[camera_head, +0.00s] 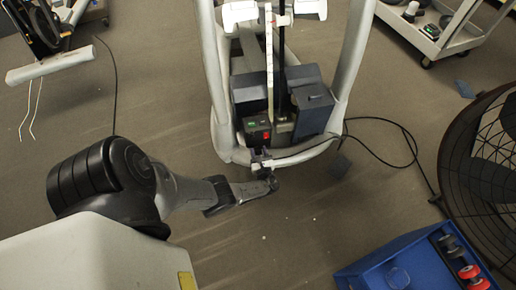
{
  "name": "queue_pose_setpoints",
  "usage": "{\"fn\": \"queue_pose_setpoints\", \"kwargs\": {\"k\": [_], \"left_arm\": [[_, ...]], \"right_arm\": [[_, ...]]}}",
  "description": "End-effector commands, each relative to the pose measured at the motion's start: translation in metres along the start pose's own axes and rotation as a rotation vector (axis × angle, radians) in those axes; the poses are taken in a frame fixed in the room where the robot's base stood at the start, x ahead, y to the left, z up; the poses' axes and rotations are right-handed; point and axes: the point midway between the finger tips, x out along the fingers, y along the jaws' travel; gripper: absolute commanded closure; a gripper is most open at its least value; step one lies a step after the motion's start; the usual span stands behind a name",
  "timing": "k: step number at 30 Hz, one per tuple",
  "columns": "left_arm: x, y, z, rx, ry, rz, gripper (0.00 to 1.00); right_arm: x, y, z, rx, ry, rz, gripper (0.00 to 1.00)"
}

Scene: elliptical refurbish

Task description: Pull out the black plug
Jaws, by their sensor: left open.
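The elliptical's frame (218,112) stands at the top middle, with a small dark panel (257,128) carrying a red switch (266,135) and a green light low at its front. My left gripper (261,154) is open, right at the frame's lower front bar, just below this panel. I cannot make out the black plug clearly; my gripper and the bar crowd that spot. A black cable (400,127) leaves the right side of the frame and runs over the floor to the right. My right gripper is not in view.
A blue crate (375,272) with red and black dumbbells is at the bottom right. A large black round fan (452,165) stands at the right edge. A white cart (425,42) is at the top right. Another machine's foot (50,66) is at the top left. Floor around my left arm is mostly clear.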

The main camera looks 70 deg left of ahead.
Motion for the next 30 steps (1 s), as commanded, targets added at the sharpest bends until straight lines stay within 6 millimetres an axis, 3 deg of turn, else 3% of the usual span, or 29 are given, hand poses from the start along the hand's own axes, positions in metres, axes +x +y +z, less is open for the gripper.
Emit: {"fn": "queue_pose_setpoints", "kwargs": {"k": [9, 15, 21, 30], "left_arm": [[-0.066, 0.000, 0.002, 0.001, 0.004, -0.002, 0.55], [-0.097, -0.001, 0.001, -0.001, 0.003, -0.001, 0.55], [-0.116, -0.001, 0.000, -0.001, 0.002, -0.001, 0.55], [-0.122, -0.001, 0.000, -0.001, 0.001, 0.000, 0.55]], "right_arm": [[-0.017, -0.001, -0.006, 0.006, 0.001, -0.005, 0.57], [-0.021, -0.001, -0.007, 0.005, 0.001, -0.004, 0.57], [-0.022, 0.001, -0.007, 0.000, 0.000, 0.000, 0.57], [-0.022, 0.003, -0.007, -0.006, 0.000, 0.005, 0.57]]}}
